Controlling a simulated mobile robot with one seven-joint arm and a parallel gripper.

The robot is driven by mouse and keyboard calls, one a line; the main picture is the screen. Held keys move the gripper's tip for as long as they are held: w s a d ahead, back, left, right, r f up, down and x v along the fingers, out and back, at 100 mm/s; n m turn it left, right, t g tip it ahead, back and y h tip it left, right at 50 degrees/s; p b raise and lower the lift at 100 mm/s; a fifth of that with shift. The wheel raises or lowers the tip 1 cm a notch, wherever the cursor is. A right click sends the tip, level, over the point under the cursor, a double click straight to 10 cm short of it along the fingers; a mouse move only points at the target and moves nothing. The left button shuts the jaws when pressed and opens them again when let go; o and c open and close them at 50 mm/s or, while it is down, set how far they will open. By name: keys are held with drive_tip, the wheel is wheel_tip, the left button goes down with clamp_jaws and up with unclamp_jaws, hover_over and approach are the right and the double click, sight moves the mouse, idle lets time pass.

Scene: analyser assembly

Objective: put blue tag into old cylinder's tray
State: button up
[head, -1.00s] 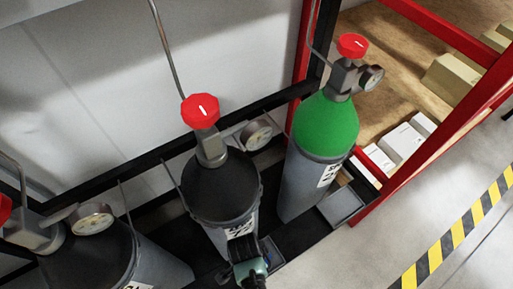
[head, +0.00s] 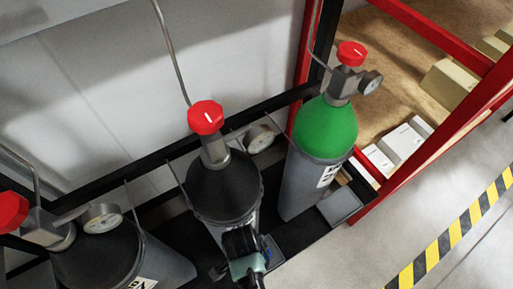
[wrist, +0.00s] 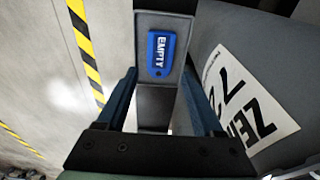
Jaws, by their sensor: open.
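The blue tag (wrist: 161,54), marked EMPTY, lies in a small grey tray (wrist: 180,25) in the wrist view. My gripper (wrist: 160,85) is open, with one finger on each side of the tray's line and nothing between them. The tag is ahead of the fingertips. In the head view my gripper (head: 243,245) is in front of the middle black-topped cylinder (head: 222,185), partly covering its label. A cylinder with a white label (wrist: 245,95) stands right of the fingers in the wrist view. I cannot tell which cylinder is the old one.
A green-topped cylinder (head: 325,125) stands to the right, with a grey tray (head: 340,206) at its foot. Another black-topped cylinder (head: 95,258) is at the lower left. A red rack (head: 430,125) bounds the right; open floor lies beyond.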

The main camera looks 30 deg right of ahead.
drive_tip(key=r, duration=0.3)
drive_tip(key=r+p, duration=0.1)
drive_tip(key=shift+a+r, duration=0.35)
drive_tip(key=shift+r, duration=0.05)
